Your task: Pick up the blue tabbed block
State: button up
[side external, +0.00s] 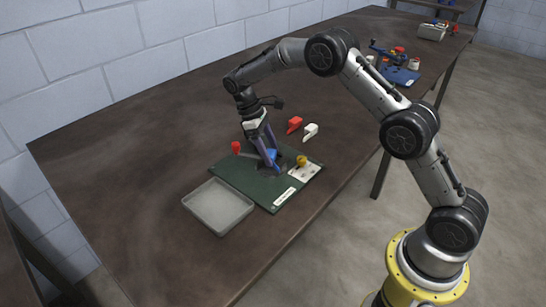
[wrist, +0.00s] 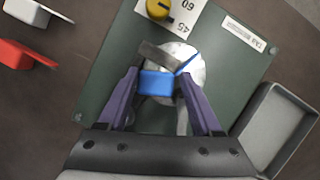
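The blue tabbed block (wrist: 157,84) sits between my two fingertips in the wrist view, with a thin blue strip at its upper right. It also shows low between the fingers in the side view (side external: 272,154). My gripper (wrist: 158,80) points down over the dark green board (wrist: 105,75), one purple finger on each side of the block. The fingertips are close to the block's sides, but I cannot tell whether they press on it. A pale round disc (wrist: 196,78) and a grey bar (wrist: 158,54) lie beside and partly behind the block.
A yellow knob (wrist: 158,9) on a white dial plate stands on the board. An empty grey tray (side external: 218,205) lies beside the board. A red block (side external: 294,124), a white block (side external: 311,131) and a red knob (side external: 236,147) are nearby. The table's left side is clear.

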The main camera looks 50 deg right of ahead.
jog(key=shift+d, duration=0.2)
grip_shut()
jog(key=shift+r, duration=0.1)
